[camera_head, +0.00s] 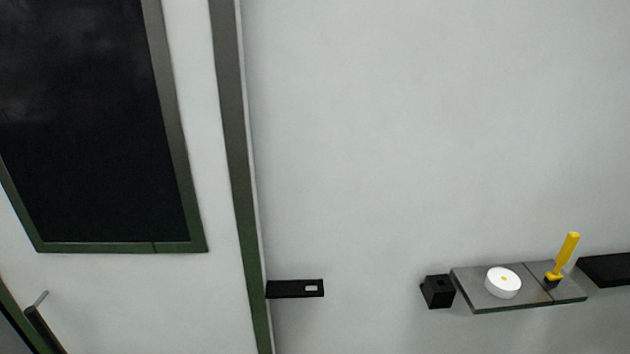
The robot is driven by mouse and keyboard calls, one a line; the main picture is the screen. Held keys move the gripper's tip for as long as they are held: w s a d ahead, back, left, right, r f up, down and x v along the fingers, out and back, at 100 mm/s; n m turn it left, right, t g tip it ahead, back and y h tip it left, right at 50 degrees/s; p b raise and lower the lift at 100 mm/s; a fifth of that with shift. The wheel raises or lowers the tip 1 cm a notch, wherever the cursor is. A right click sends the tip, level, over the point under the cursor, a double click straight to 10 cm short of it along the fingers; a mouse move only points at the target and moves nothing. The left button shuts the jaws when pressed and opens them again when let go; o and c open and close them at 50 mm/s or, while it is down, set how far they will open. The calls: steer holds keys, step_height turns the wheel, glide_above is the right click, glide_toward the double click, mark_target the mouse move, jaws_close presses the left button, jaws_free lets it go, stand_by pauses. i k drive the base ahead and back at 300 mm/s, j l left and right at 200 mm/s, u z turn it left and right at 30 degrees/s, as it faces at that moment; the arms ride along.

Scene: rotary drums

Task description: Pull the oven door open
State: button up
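No oven door that I can clearly identify is in the head camera view. A white door-like panel (120,290) with a large dark window (85,120) in a green-grey frame fills the left side. A dark bar with a thin metal piece at its top, perhaps a handle (45,328), shows at the lower left. I cannot tell whether it belongs to the white panel. My gripper is not in view.
A pale wall (400,120) fills the middle and right. A black wall plate (295,289), a small black box (438,291) and a grey shelf (475,301) project low. The shelf bears a white round object (503,282) and a yellow-handled tool (566,256). A black slab (610,270) is far right.

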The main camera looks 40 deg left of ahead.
mark_target(129, 217)
steer(key=u, duration=2.6)
steer(key=i+j+u, duration=0.1)
steer(key=i+u, duration=0.25)
